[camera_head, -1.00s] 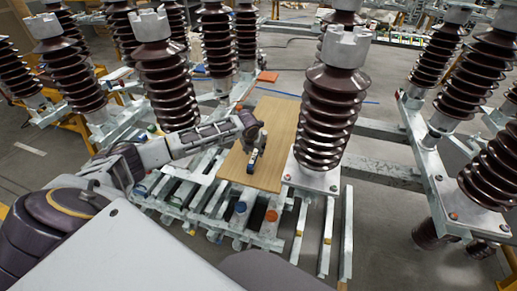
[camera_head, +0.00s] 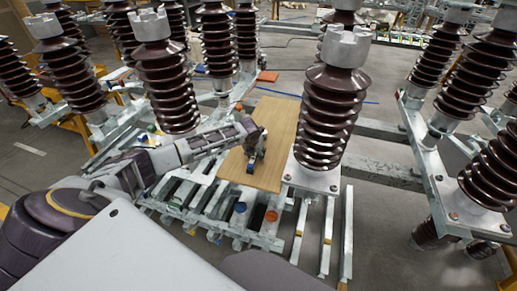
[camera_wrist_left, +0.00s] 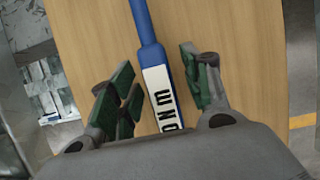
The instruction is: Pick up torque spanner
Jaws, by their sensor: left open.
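The torque spanner (camera_wrist_left: 145,25) lies on a wooden board (camera_wrist_left: 95,25). In the left wrist view it has a blue shaft and a white label with black letters. My left gripper (camera_wrist_left: 158,82) is open, with its green-padded fingers on either side of the labelled part and a gap on each side. My right gripper is not in view.
The board rests on grey metal rails (camera_head: 170,200). A tall brown ribbed insulator (camera_head: 325,115) stands close to the right of the board, and another insulator (camera_head: 165,90) stands behind my left arm. Blue (camera_head: 240,207) and orange (camera_head: 271,215) round pieces sit in front on the rails.

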